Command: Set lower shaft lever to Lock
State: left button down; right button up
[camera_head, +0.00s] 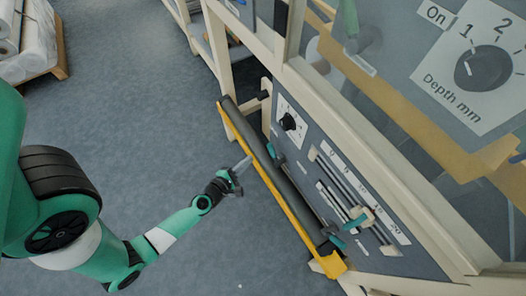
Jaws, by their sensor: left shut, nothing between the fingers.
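A grey machine panel (300,155) faces the floor on the right. Two teal-ended levers show along it: an upper-left one (272,153) and one near the lower end (354,224). I cannot tell which is the lower shaft lever, and no Lock mark is readable. A long dark roller (275,175) with a yellow guard (282,206) runs in front of the panel. My left gripper (241,168) is shut and empty, just left of the roller and guard, apart from both levers. My right gripper is out of view.
A black knob (288,122) and a slotted slider scale (345,195) are on the panel. A large Depth mm dial (483,70) is at upper right. Pale frame beams (340,105) border the panel. Wrapped rolls (32,35) lie on a pallet at upper left. The grey floor (140,100) is clear.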

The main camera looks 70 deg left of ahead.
pick_arm(q)
jog(key=w, duration=0.2)
jog(key=w+a+p, duration=0.1)
jog(key=w, duration=0.2)
jog(key=w+a, duration=0.1)
jog(key=w, duration=0.2)
jog(key=shift+a+f, duration=0.2)
jog(key=shift+d+p, duration=0.25)
jog(key=shift+p, duration=0.05)
